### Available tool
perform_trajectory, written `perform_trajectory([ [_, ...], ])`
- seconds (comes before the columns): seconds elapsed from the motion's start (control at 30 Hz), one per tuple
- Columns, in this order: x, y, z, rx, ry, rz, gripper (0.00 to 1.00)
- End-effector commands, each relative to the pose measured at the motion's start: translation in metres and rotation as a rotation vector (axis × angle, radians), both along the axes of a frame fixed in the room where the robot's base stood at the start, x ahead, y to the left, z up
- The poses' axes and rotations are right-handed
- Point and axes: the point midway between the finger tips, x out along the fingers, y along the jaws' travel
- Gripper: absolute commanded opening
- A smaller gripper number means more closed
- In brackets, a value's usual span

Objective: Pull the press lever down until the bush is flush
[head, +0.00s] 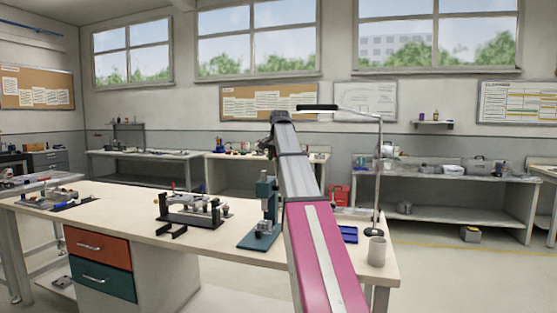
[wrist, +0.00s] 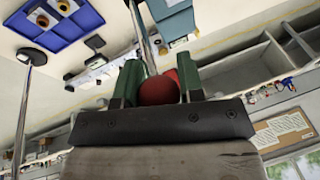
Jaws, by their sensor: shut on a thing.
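The teal arbor press (head: 266,208) stands on the workbench (head: 130,212), just left of my arm in the head view. My arm hides part of the area beside it. In the wrist view the press body (wrist: 176,18) shows at the top. A thin metal lever (wrist: 140,28) runs down to a red ball knob (wrist: 158,90). My gripper (wrist: 158,84) is shut on the knob, with one green finger on each side. The bush under the press ram cannot be made out in either view.
A blue tray (head: 348,234) lies right of my arm; the wrist view shows small round parts in it. A lamp (head: 379,170) and a grey cup (head: 376,252) stand at the bench's right end. A black-and-grey fixture (head: 190,210) sits left of the press.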

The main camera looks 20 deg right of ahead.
Motion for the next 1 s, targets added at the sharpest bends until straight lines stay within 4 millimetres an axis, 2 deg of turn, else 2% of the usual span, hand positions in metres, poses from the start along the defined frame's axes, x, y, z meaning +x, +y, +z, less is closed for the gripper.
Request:
perform_trajectory([
  [0.37, -0.037, 0.028, -0.013, -0.200, -0.297, 0.002, 0.00],
  [0.6, -0.060, 0.043, -0.028, -0.327, -0.484, 0.003, 0.00],
  [1.0, -0.083, 0.060, -0.056, -0.501, -0.742, 0.002, 0.00],
])
